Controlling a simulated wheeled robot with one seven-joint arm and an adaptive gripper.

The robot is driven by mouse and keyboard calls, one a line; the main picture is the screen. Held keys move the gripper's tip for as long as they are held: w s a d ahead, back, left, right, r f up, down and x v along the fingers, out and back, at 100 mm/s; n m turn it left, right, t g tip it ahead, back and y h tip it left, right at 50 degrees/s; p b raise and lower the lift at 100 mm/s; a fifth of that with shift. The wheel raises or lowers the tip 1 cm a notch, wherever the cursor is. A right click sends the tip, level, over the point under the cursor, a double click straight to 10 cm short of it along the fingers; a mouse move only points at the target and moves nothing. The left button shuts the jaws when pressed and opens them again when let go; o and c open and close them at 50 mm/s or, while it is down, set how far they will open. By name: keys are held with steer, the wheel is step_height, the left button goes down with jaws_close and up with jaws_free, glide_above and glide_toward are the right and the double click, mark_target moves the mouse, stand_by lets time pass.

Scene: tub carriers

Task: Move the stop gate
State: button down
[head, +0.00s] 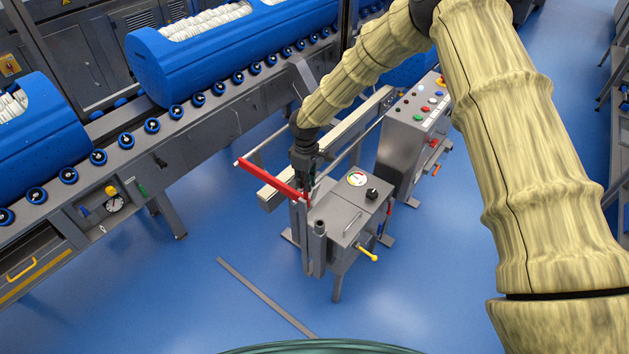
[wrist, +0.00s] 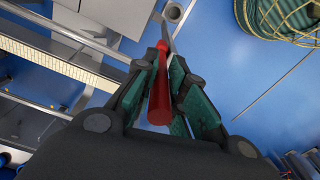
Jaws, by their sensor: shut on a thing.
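My gripper (head: 307,185) is above the left end of a grey cabinet stand in the head view. In the wrist view my gripper (wrist: 168,62) has its green-padded fingers on both sides of a red handle (wrist: 160,95) and is shut on it. A thin grey rod runs on from the handle's far end. In the head view a long red bar (head: 268,179) slants from upper left down to the gripper. It looks like part of the stop gate. The fingers hide most of the handle there, and how bar and handle join cannot be made out.
The grey cabinet (head: 345,222) carries a dial and a yellow lever (head: 366,254). A button console (head: 412,135) stands behind it. A roller conveyor (head: 165,145) with blue tubs (head: 235,45) runs along the left and back. The blue floor in front is clear apart from a grey strip (head: 262,296).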

steer(key=shift+w+a+r, duration=0.2)
steer(key=shift+a, duration=0.05)
steer(key=c, duration=1.4)
jaws_free()
steer(key=shift+w+r, duration=0.1)
steer(key=shift+r, duration=0.15)
steer(key=r, duration=1.1)
steer(key=shift+s+d, duration=0.35)
